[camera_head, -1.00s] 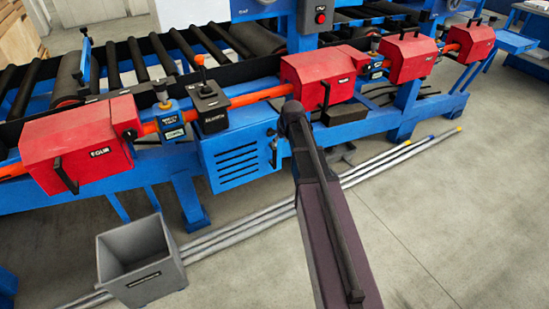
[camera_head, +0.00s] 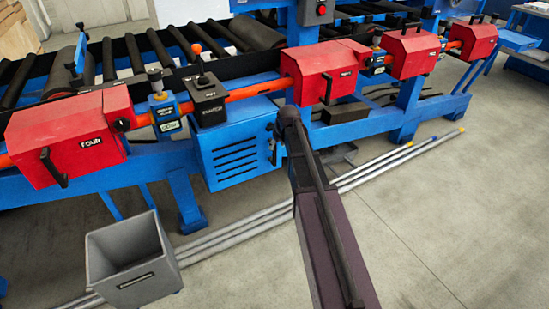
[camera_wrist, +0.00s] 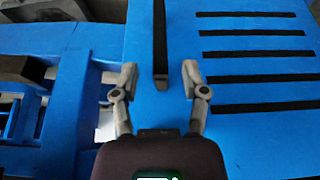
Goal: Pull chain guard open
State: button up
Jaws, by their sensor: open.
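The chain guard (camera_head: 237,145) is a blue panel with black slots on the front of the machine. It looks closed. A black upright bar handle (camera_head: 274,146) sits at its right edge, beside my arm. In the wrist view the blue panel (camera_wrist: 240,125) fills the right side, and the black handle (camera_wrist: 160,40) runs down from the top. My gripper (camera_wrist: 159,76) is open, with one finger on each side of the handle's near end. I cannot tell whether they touch it. The head view hides the fingertips behind my arm.
Red covers (camera_head: 67,143) line an orange bar above the panel. A grey bin (camera_head: 132,257) stands on the floor at left. Long metal pipes (camera_head: 240,232) lie on the floor in front of the machine. The floor at right is clear.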

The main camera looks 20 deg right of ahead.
aim_at(276, 150)
jog(key=shift+b+x, duration=2.7)
jog(key=shift+x, duration=0.55)
grip_shut()
